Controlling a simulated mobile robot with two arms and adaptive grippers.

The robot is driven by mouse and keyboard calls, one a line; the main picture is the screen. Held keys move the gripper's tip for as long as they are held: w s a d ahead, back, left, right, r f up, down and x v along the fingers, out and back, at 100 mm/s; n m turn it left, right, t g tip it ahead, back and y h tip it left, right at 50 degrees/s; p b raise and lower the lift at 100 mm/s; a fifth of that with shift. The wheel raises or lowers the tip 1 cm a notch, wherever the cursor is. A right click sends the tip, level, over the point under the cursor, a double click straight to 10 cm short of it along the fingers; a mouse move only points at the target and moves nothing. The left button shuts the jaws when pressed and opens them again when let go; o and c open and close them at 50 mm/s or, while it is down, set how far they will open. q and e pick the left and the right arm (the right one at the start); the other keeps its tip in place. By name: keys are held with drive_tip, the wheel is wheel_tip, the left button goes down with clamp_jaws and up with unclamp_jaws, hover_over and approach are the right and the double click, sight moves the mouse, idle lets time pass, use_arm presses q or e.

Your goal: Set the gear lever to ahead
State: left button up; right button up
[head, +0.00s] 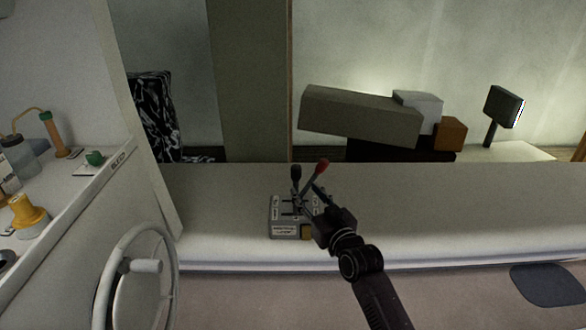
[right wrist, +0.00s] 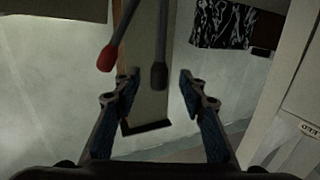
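A grey control box (head: 283,231) on the pale ledge carries two levers, one with a black knob (head: 295,171) and one with a red knob (head: 321,164). The black lever stands about upright; the red one leans right. The lettering is too small to read, so I cannot tell which is the gear lever. My right gripper (head: 320,203) is at the box's right side, hiding part of it. In the right wrist view its fingers are apart and empty. The black knob (right wrist: 159,76) shows between the fingertips there, the red knob (right wrist: 108,59) beside the left finger. My left gripper is out of view.
A white handwheel (head: 168,285) stands at the lower left, beside a side counter with bottles, a yellow spool (head: 28,214) and a green knob (head: 95,158). Several boxes and a long grey block (head: 360,118) lie behind the ledge (head: 450,205). The ledge right of my arm is clear.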

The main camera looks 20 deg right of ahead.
sight(298, 174)
drive_tip(key=shift+w+r, duration=0.25)
drive_tip(key=shift+r, duration=1)
drive_tip(key=shift+w+a+f, duration=0.1)
drive_tip(key=shift+w+a, duration=0.1)
drive_tip(key=shift+w, duration=1.65)
drive_tip(key=shift+w+a, duration=0.2)
drive_tip(key=shift+w, duration=1.65)
clamp_jaws()
